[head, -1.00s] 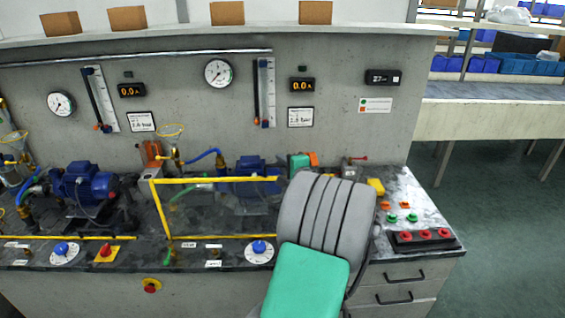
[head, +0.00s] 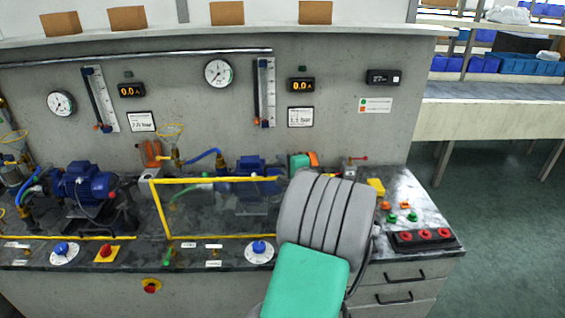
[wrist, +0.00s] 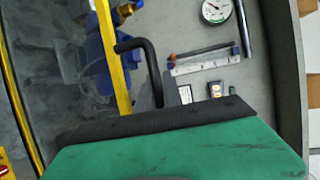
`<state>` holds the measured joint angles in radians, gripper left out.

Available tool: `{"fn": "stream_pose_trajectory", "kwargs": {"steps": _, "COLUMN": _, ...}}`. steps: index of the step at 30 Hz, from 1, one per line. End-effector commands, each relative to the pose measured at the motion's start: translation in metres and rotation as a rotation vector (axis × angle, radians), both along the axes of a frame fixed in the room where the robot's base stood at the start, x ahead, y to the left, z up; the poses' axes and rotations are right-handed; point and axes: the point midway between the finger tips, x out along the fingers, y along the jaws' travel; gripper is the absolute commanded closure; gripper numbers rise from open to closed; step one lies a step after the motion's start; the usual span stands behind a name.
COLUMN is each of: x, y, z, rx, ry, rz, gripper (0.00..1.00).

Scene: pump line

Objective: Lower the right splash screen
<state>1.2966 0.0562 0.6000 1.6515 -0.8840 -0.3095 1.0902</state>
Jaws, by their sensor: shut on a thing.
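The right splash screen is a clear panel with a yellow frame (head: 215,180). It stands raised and tilted in front of the right pump (head: 252,192), and its lower edge is along the bench front. Its right end is hidden behind my arm in the head view. In the wrist view its yellow rail (wrist: 113,62) carries a black bar handle (wrist: 147,66). My gripper (wrist: 168,98) is shut at the lower end of this handle. The fingertips are mostly hidden behind my green wrist housing, and the grip itself is not clearly seen.
The left pump (head: 85,186) has a yellow bar low along the bench front. Dials and a red switch (head: 107,252) line the front edge. A box with red buttons (head: 424,237) and green buttons are to the right of my arm. The floor at far right is clear.

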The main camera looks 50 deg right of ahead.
Motion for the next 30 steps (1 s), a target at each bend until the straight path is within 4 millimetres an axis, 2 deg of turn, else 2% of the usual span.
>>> {"fn": "stream_pose_trajectory", "kwargs": {"steps": 8, "x": 0.000, "y": 0.000, "z": -0.002, "rx": 0.000, "ry": 0.000, "rz": 0.000, "gripper": 1.00}}
{"fn": "stream_pose_trajectory", "kwargs": {"steps": 14, "x": 0.000, "y": 0.000, "z": -0.025, "rx": 0.003, "ry": 0.001, "rz": 0.000, "gripper": 1.00}}
{"fn": "stream_pose_trajectory", "kwargs": {"steps": 17, "x": 0.000, "y": 0.000, "z": -0.048, "rx": 0.004, "ry": 0.000, "rz": 0.000, "gripper": 1.00}}
{"fn": "stream_pose_trajectory", "kwargs": {"steps": 24, "x": 0.000, "y": 0.000, "z": -0.119, "rx": 0.004, "ry": 0.001, "rz": 0.000, "gripper": 1.00}}
{"fn": "stream_pose_trajectory", "kwargs": {"steps": 30, "x": 0.000, "y": 0.000, "z": -0.172, "rx": 0.003, "ry": 0.001, "rz": 0.000, "gripper": 1.00}}
